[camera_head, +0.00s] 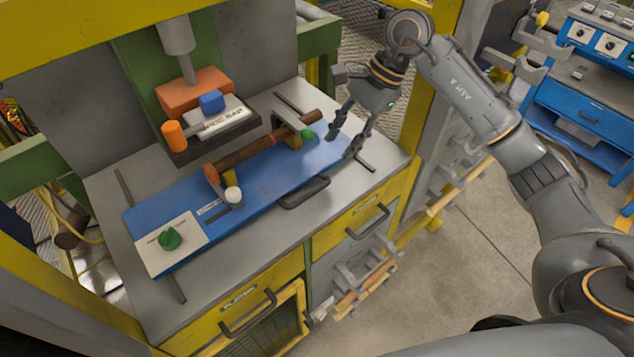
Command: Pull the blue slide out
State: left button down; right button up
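The blue slide (275,178) is a flat blue board lying on the grey bench top, with a black handle (303,192) on its front edge. A brown turned wood piece (262,150) rests across supports on the slide. My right gripper (342,147) hangs over the slide's right end, fingers pointing down and spread apart, with nothing between them. It is to the right of and behind the handle, apart from it. Whether the fingertips touch the board I cannot tell. My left gripper is not in view.
A press head with an orange block (194,93) stands over the back of the bench (112,185). A white knob (233,195) and a green knob (170,239) sit on the slide. Yellow drawers with black handles (248,314) are below. A yellow post (433,115) stands right.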

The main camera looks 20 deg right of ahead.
aim_at(312, 191)
jog(key=p+x, duration=0.2)
jog(key=x, duration=0.4)
jog(key=p+x, duration=0.1)
jog(key=x, duration=0.5)
jog(key=shift+s+f+p, duration=0.1)
jog(key=shift+s+p, duration=0.05)
jog(key=shift+p, duration=0.2)
jog(key=shift+x, duration=0.8)
grip_shut()
